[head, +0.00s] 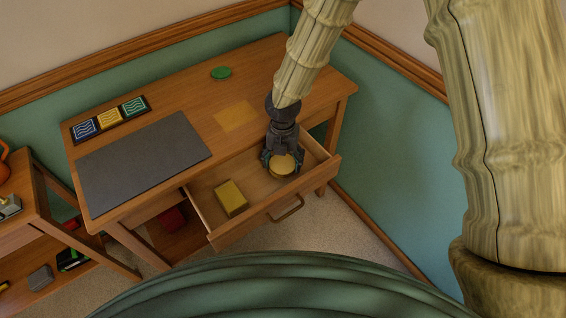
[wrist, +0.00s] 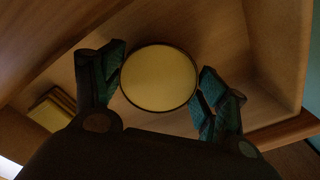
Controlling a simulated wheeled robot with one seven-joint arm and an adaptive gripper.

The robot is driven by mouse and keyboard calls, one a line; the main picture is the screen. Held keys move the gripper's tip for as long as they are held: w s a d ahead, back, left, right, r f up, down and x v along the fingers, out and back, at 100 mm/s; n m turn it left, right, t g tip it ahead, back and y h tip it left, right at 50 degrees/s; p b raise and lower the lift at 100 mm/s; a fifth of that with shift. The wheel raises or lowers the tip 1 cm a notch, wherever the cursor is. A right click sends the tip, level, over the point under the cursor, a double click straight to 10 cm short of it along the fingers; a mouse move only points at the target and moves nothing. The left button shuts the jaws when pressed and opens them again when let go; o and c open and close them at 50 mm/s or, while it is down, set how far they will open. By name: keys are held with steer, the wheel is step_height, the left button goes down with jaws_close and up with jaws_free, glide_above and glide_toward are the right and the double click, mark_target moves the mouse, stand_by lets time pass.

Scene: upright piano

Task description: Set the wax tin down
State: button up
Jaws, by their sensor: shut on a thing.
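The wax tin (head: 283,166) is round with a yellow-gold lid and a dark rim. My gripper (head: 281,160) is shut on it, inside the open desk drawer at its right part. In the wrist view the tin (wrist: 159,78) sits between the two fingers of my gripper (wrist: 160,90), one at each side. The drawer (head: 264,213) is pulled out from the desk. Whether the tin touches the drawer floor I cannot tell.
A yellow block (head: 231,198) lies in the drawer, left of the tin; it also shows in the wrist view (wrist: 52,108). The desk top (head: 190,100) carries a dark mat (head: 145,163), a tray of coloured tiles (head: 110,118), a green disc (head: 221,73) and a yellow square (head: 236,116).

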mark_target(283, 162)
steer(key=shift+f, duration=0.8)
steer(key=shift+f, duration=0.1)
steer(key=o, duration=1.1)
steer(key=shift+o, duration=0.2)
step_height(283, 162, up, 12)
